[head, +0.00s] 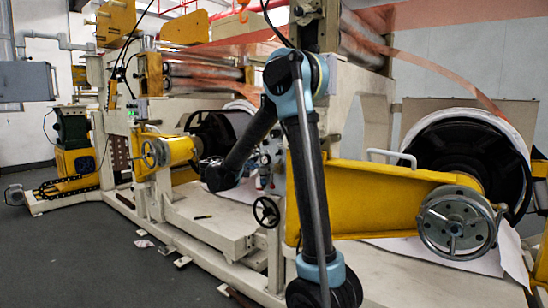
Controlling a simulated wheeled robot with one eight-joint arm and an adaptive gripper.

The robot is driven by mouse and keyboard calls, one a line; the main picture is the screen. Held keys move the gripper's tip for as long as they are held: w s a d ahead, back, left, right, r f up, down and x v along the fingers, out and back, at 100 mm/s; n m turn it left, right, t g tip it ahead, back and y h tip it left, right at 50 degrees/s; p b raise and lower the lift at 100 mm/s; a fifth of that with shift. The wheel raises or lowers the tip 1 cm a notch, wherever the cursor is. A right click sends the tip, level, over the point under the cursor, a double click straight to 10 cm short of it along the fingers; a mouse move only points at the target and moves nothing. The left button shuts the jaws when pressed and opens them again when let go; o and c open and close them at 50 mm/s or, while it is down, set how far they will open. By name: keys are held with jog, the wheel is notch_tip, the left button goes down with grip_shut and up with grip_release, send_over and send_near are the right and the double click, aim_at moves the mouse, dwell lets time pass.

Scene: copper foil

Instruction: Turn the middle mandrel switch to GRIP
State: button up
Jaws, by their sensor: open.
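A pale control panel (270,157) with small dark knobs and a red part stands in the middle of the machine, partly hidden by my arm. The middle mandrel switch and its setting are too small to make out. My gripper (210,168) is at the end of my dark forearm, left of the panel and apart from it in the picture. It is open, and nothing shows in it. Its fingers are small and dark against the machine.
Yellow mandrel arms with handwheels stand left (157,153) and right (456,222). A small black handwheel (266,212) sits below the panel. Copper foil (440,75) runs overhead to a large roll (468,160).

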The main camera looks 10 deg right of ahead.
aim_at(277, 153)
jog(key=x, duration=1.4)
jog(key=shift+w+d, duration=0.25)
jog(key=shift+w, duration=0.05)
jog(key=shift+c, duration=0.3)
jog(key=c, duration=1)
